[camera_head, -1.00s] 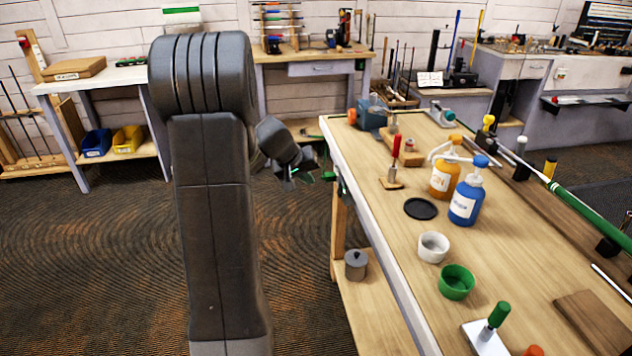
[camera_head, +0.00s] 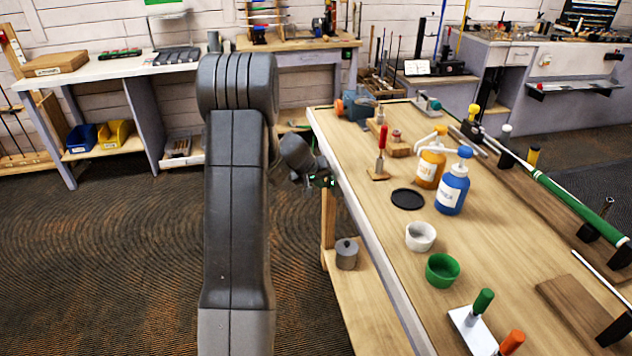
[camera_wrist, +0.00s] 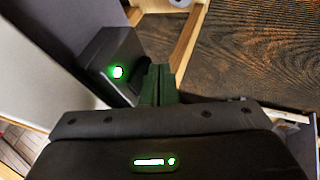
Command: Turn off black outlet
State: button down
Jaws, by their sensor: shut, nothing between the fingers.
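The black outlet (camera_wrist: 104,60) is a dark box with a lit green light on its face. In the wrist view it is left of my fingers, fixed to a grey-purple surface. My gripper (camera_wrist: 160,70) is shut and empty, its fingertips close beside the outlet's right side; I cannot tell whether they touch it. In the head view my gripper (camera_head: 322,182) is at the left edge of the wooden workbench, with small green lights showing there. The outlet cannot be made out clearly in that view.
The workbench (camera_head: 390,235) holds blue and orange pump bottles, a white cup (camera_head: 420,237), a green cup (camera_head: 442,270) and tools. A grey lidded pot (camera_head: 346,254) stands on its lower shelf. The floor (camera_head: 120,260) on the left is clear.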

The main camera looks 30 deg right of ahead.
jog(key=shift+f+b, duration=0.1)
jog(key=shift+b, duration=0.2)
jog(key=b, duration=0.3)
jog(key=shift+d+h, duration=0.15)
jog(key=shift+h, duration=0.15)
